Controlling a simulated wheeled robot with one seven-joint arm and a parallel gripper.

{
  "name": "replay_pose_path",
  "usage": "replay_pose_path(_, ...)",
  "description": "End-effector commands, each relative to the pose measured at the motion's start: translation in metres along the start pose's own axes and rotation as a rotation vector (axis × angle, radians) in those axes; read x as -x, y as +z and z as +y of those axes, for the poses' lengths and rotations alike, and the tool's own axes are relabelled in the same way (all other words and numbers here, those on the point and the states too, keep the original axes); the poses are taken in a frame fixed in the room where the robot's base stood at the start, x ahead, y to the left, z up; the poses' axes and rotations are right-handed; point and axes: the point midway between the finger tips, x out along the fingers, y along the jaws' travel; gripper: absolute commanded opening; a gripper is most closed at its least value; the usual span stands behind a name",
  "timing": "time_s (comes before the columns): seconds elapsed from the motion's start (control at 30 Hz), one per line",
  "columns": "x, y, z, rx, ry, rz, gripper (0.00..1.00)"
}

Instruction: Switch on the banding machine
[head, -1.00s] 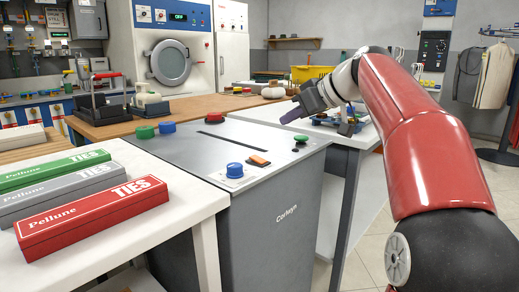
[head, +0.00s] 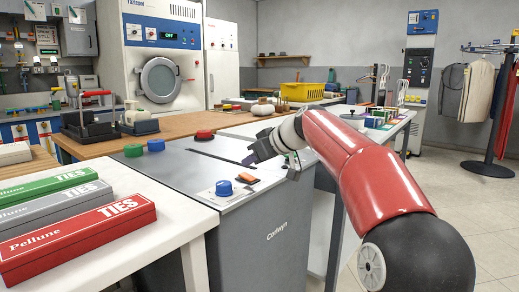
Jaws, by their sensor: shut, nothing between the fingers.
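The banding machine appears to be the grey cabinet (head: 270,255) with "Corwyn"-like lettering on its front and a long dark slot in its top. On the top are a blue knob (head: 223,188) on a pale plate, an orange rocker switch (head: 246,180), a red mushroom button (head: 204,135), and a green button (head: 133,150) and a blue button (head: 156,145) at the left. My gripper (head: 249,160) is shut and empty. It points left, just above the top's right part, beyond the orange switch and apparently apart from it. A green button at the right is hidden behind my gripper.
A white table (head: 150,238) with green, grey and red tie boxes (head: 75,235) adjoins the machine at the left. A wooden counter (head: 180,122) runs behind it. A table with small coloured items (head: 375,118) stands at the back right.

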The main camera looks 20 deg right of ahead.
Motion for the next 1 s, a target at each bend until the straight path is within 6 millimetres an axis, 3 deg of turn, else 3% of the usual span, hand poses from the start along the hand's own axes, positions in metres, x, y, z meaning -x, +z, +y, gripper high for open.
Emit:
replay_pose_path(0.2,-0.011,0.011,-0.001,0.000,-0.001,0.001,0.00)
replay_pose_path(0.73,-0.013,0.007,-0.002,0.002,-0.004,-0.062,0.00)
replay_pose_path(1.0,-0.016,0.014,0.000,0.001,-0.001,-0.066,0.00)
